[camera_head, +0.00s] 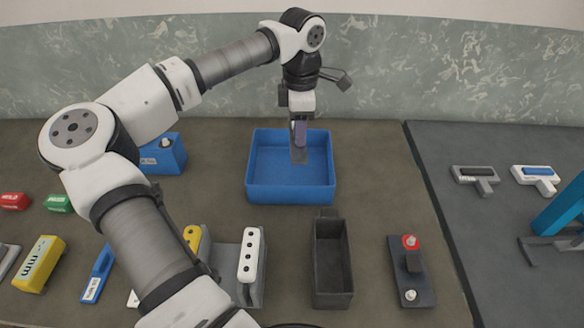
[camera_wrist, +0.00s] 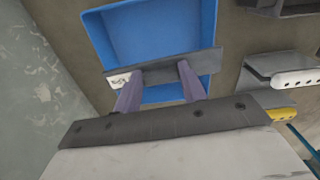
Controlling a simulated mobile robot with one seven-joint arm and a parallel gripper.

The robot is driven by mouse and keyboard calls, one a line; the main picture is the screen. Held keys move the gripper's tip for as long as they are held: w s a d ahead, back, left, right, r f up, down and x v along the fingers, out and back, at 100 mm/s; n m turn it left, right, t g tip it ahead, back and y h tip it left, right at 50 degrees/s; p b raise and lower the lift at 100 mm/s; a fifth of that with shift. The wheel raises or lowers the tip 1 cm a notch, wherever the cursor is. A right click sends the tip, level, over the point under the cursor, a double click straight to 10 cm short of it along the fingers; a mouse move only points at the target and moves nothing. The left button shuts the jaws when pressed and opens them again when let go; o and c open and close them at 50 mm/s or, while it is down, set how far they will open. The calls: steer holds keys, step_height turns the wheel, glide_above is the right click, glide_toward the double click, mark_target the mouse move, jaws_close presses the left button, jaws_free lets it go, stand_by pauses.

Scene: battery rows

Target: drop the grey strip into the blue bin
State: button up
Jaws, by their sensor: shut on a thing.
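The blue bin (camera_head: 258,190) is an open tray on the table, in the middle of the head view. It fills the top of the wrist view (camera_wrist: 105,45). My gripper (camera_head: 299,143) points down over the bin, with purple fingers. In the wrist view the fingertips (camera_wrist: 158,76) are shut on the grey strip (camera_wrist: 195,64), a flat bar lying crosswise with a small white label at its left end. In the head view the strip (camera_head: 299,157) shows below the fingers, over the bin's inside. I cannot tell its exact height above the bin floor.
A blue box (camera_head: 160,158) stands left of the bin. In front are a white strip with holes (camera_head: 250,255), a dark open tray (camera_head: 333,265) and a dark block with red and white knobs (camera_head: 411,270). A yellow block (camera_head: 40,264) lies at left. Table right of the bin is clear.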

steer(key=o, duration=1)
steer(key=shift+o, duration=0.2)
step_height(320, 180, up, 14)
steer(key=b, duration=0.1)
steer(key=shift+f, duration=0.15)
